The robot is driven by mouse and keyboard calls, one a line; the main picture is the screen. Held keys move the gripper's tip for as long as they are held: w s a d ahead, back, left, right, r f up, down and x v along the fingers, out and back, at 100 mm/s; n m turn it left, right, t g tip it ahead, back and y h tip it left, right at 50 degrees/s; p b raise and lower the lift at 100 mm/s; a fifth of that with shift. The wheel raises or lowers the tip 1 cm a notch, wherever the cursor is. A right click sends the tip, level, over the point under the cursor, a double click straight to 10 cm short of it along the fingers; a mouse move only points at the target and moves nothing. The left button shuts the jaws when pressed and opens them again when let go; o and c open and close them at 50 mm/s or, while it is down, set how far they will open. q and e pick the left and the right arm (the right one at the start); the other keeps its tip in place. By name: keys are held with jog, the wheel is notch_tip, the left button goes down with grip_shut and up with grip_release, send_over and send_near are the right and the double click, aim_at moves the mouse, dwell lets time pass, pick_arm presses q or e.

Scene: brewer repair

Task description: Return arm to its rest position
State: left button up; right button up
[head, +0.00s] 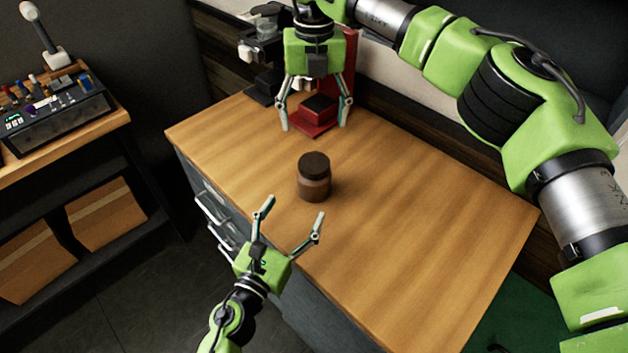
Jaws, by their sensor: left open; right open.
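My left gripper (291,222) is the lower one. It is open and empty, near the front edge of the wooden counter, just below the jar. My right gripper (314,114) is the upper one. It is open, with its fingers pointing down in front of the red brewer (323,128), and I see nothing held in it. The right gripper and its arm hide part of the brewer. A brown jar (314,187) with a dark lid stands upright on the counter, between the two grippers and apart from both.
The wooden counter (400,230) is clear to the right of the jar. At the left, a bench (60,125) carries a control box (55,112), with cardboard boxes (105,215) on a shelf below.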

pick_arm(q)
jog(key=shift+s+a, duration=0.1)
jog(key=shift+s, duration=0.15)
jog(key=shift+r, duration=0.1)
dwell(0.3)
